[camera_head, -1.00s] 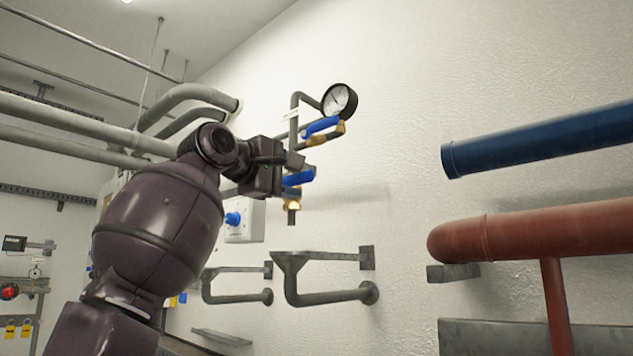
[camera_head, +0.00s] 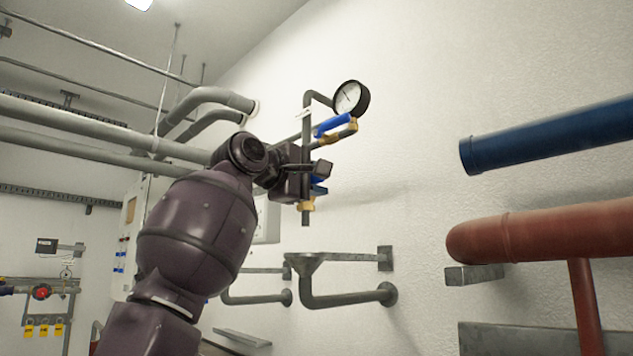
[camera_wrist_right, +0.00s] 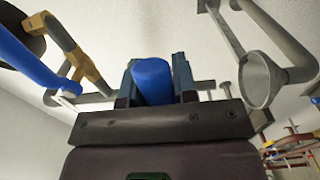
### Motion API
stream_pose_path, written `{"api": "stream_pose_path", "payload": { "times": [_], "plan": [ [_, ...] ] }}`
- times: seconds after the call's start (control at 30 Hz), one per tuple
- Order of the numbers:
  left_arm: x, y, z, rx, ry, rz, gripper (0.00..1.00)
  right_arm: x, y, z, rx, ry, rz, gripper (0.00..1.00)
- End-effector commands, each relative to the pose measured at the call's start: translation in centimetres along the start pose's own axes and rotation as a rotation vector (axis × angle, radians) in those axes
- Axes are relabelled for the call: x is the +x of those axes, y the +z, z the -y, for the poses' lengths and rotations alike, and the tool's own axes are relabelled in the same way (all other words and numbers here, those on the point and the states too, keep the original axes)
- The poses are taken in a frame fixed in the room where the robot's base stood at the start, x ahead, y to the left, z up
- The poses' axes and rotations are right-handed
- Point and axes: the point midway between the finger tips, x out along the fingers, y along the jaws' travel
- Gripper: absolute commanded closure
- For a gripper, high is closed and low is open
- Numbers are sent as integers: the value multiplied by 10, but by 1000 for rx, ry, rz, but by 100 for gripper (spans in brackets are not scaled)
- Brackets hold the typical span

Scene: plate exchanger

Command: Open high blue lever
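Two blue levers sit on the valve pipe by the wall in the head view. The upper blue lever (camera_head: 333,124) is in plain sight below the gauge and slants up to the right. The lower blue lever is mostly hidden behind my right gripper (camera_head: 320,178). In the right wrist view, a blue lever (camera_wrist_right: 152,80) lies between the fingers of my right gripper (camera_wrist_right: 155,78), with its rounded end towards the camera. I cannot tell whether the fingers press on it. The other blue lever (camera_wrist_right: 28,58) is at the left, apart from the fingers. My left gripper is not in view.
A round gauge (camera_head: 351,98) tops the valve pipe. A grey funnel (camera_head: 304,263) with its drain pipe is on the wall below. A blue pipe (camera_head: 550,136) and a red pipe (camera_head: 550,236) stand out at the right. The wall between is clear.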

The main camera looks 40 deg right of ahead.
Motion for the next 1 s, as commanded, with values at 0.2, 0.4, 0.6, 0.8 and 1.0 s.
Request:
{"api": "stream_pose_path", "payload": {
  "times": [0.2, 0.4, 0.6, 0.8, 1.0],
  "plan": [
    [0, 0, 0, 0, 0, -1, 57, 0, 0, 0, -1, -1, 1, 100],
    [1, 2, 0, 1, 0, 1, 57, 0, 0, 4, 21, -1, 2, 100],
    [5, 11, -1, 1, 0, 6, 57, 0, -1, 12, 112, 0, 1, 100],
    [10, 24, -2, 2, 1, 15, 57, 1, -4, 26, 257, 0, 2, 100],
    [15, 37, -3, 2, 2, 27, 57, 0, -8, 37, 405, 0, 2, 100]
  ]
}}
